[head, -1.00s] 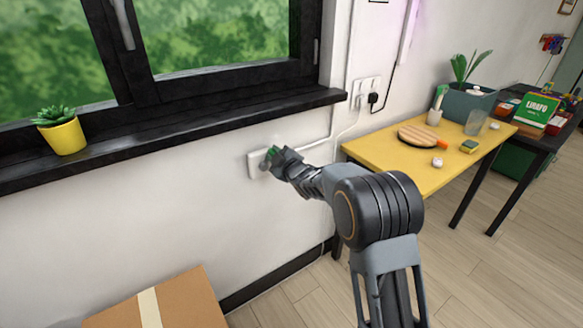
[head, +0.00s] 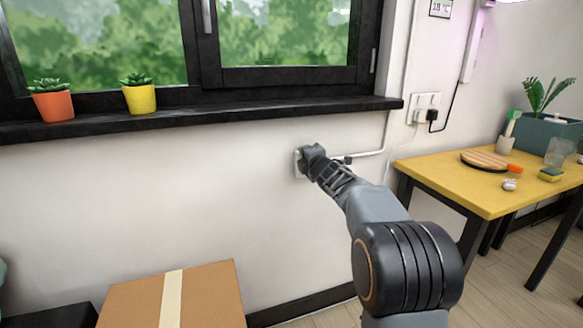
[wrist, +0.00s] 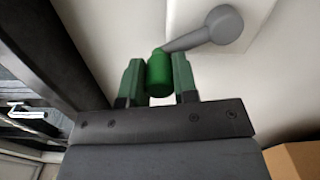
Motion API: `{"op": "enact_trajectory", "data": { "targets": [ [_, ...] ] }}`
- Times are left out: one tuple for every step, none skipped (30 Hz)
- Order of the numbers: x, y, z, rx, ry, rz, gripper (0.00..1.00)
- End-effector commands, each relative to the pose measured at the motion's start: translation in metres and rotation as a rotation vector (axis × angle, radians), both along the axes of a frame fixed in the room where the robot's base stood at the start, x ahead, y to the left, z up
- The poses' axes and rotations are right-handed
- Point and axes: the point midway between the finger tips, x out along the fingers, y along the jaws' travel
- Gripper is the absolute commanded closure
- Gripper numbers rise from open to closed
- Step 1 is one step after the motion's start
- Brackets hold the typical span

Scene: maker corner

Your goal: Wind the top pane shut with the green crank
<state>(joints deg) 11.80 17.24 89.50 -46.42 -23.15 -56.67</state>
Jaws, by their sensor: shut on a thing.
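The crank's green knob (wrist: 159,73) sits between the two fingers of my gripper (wrist: 158,80) in the wrist view, and the gripper is shut on it. A grey crank arm (wrist: 190,41) runs from the knob to a round grey end at upper right. In the head view my gripper (head: 312,155) is at a white wall box (head: 298,164) below the window sill, and it hides the green knob. The window (head: 290,40) shows only its lower part; I cannot tell how the top pane stands.
A black sill (head: 200,115) holds an orange pot (head: 52,106) and a yellow pot (head: 140,98). A cardboard box (head: 205,297) stands below. A yellow table (head: 450,183) with small items is at right.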

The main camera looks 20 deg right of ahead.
Motion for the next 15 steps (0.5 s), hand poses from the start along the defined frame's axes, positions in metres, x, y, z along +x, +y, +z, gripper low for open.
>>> {"op": "enact_trajectory", "data": {
  "targets": [
    [-0.0005, -0.0010, -0.0044, -0.036, -0.008, -0.004, 1.00],
    [-0.0007, -0.0011, -0.0047, -0.056, -0.010, -0.006, 1.00],
    [-0.0010, -0.0008, -0.0050, -0.081, -0.012, -0.008, 1.00],
    [-0.0011, -0.0005, -0.0055, -0.099, -0.013, -0.009, 1.00],
    [-0.0012, -0.0001, -0.0061, -0.117, -0.014, -0.010, 1.00],
    [-0.0013, 0.0006, -0.0067, -0.136, -0.015, -0.011, 1.00],
    [-0.0013, 0.0012, -0.0072, -0.150, -0.016, -0.011, 1.00],
    [-0.0014, 0.0018, -0.0075, -0.164, -0.017, -0.011, 1.00],
    [-0.0015, 0.0027, -0.0077, -0.181, -0.017, -0.011, 1.00],
    [-0.0014, 0.0033, -0.0079, -0.192, -0.018, -0.011, 1.00],
    [-0.0015, 0.0039, -0.0081, -0.201, -0.019, -0.011, 1.00],
    [-0.0015, 0.0046, -0.0082, -0.213, -0.020, -0.011, 1.00],
    [-0.0015, 0.0051, -0.0083, -0.221, -0.021, -0.011, 1.00],
    [-0.0015, 0.0055, -0.0085, -0.229, -0.020, -0.011, 1.00],
    [-0.0015, 0.0061, -0.0086, -0.237, -0.021, -0.010, 1.00]
  ]
}}
